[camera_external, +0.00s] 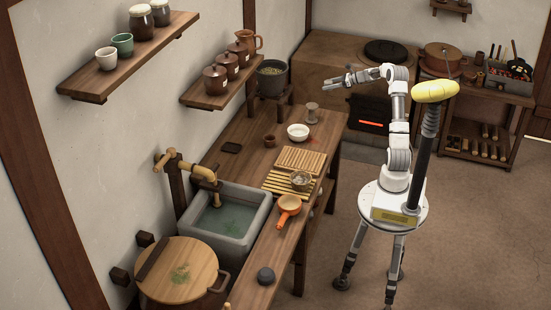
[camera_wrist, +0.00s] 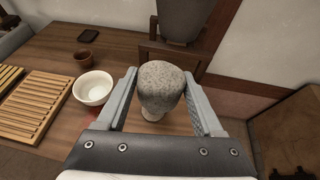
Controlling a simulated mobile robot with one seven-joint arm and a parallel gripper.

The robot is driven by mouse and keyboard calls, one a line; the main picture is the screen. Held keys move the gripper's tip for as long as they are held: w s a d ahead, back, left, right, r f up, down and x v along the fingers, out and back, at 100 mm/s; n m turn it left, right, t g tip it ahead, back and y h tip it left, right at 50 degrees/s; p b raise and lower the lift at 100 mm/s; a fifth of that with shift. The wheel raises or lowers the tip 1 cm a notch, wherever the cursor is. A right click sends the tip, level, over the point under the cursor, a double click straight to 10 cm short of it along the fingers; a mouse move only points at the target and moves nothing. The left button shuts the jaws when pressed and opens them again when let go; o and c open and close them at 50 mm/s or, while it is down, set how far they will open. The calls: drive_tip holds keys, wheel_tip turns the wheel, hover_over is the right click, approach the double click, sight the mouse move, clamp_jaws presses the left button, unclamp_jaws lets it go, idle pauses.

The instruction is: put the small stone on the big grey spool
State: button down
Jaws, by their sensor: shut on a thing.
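My gripper (camera_external: 340,79) is up in the air to the right of the counter, above its far end. In the wrist view its two fingers (camera_wrist: 160,85) are shut on the small stone (camera_wrist: 161,78), a rounded, speckled grey lump. In the external view I cannot make out the stone clearly. The big grey spool (camera_external: 312,112) stands upright on the counter behind the white bowl. In the wrist view part of the spool (camera_wrist: 153,114) shows below the stone, which hides most of it. The stone looks apart from the spool, well above it.
A white bowl (camera_external: 298,132) and a brown cup (camera_external: 270,140) stand near the spool. Slatted wooden boards (camera_external: 299,160) lie nearer on the counter (camera_external: 240,140). A dark pot (camera_external: 272,78) stands on a stand by the wall, beyond the spool. A stove (camera_external: 340,60) is at the back.

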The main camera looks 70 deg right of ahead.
drive_tip(key=s+d+m+h, duration=0.1)
drive_tip(key=s+d, duration=0.1)
drive_tip(key=s, duration=0.1)
drive_tip(key=b, duration=0.4)
hover_over(312, 105)
drive_tip(key=shift+h, duration=0.3)
wheel_tip(312, 105, down, 6)
drive_tip(key=shift+a+f, duration=0.1)
drive_tip(key=shift+f, duration=0.15)
drive_tip(key=shift+f+b, duration=0.6)
drive_tip(key=shift+f, duration=1.35)
drive_tip(key=shift+f, duration=0.15)
drive_tip(key=shift+c, duration=0.2)
unclamp_jaws()
